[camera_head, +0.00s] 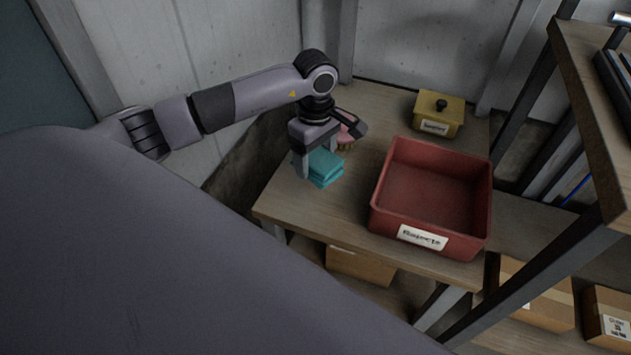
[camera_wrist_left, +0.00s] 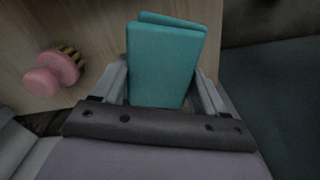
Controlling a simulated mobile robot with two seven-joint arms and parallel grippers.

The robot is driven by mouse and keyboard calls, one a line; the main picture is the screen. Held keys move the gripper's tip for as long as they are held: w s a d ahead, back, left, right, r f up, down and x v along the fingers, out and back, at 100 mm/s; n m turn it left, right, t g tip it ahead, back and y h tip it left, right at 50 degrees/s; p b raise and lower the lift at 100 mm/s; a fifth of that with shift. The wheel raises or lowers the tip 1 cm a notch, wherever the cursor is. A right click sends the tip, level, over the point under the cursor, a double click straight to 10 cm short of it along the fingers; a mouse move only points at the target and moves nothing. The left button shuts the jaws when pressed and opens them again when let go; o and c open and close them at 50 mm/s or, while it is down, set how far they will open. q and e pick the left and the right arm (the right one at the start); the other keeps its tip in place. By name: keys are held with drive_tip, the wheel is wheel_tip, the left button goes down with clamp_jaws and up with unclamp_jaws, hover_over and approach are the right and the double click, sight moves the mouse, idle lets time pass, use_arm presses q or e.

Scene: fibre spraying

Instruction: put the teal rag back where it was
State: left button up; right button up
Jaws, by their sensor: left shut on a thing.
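The teal rag (camera_head: 323,169) is a folded cloth at the left part of the wooden table (camera_head: 290,196). My left gripper (camera_head: 316,160) is over it, pointing down, with its fingers on either side of the rag. In the left wrist view the rag (camera_wrist_left: 163,62) sits between the two fingers (camera_wrist_left: 165,88), and the gripper is shut on it. The rag is at or just above the tabletop; I cannot tell whether it touches. My right gripper is not in view.
A pink brush (camera_head: 347,138) stands just behind the rag; it also shows in the left wrist view (camera_wrist_left: 50,73). A red open bin (camera_head: 423,237) with a label fills the table's right side. A yellow lidded box (camera_head: 439,112) stands at the back. A shelf rack (camera_head: 590,90) is at right.

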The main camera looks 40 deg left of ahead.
sight(315, 191)
use_arm(q)
wheel_tip(315, 191, down, 4)
drive_tip(key=shift+r, duration=0.25)
wheel_tip(315, 191, down, 4)
drive_tip(key=shift+f+b, duration=0.1)
drive_tip(key=shift+b, duration=0.6)
drive_tip(key=shift+f, duration=0.1)
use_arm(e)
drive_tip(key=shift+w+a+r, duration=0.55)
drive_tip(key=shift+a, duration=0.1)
use_arm(q)
drive_tip(key=o, duration=1)
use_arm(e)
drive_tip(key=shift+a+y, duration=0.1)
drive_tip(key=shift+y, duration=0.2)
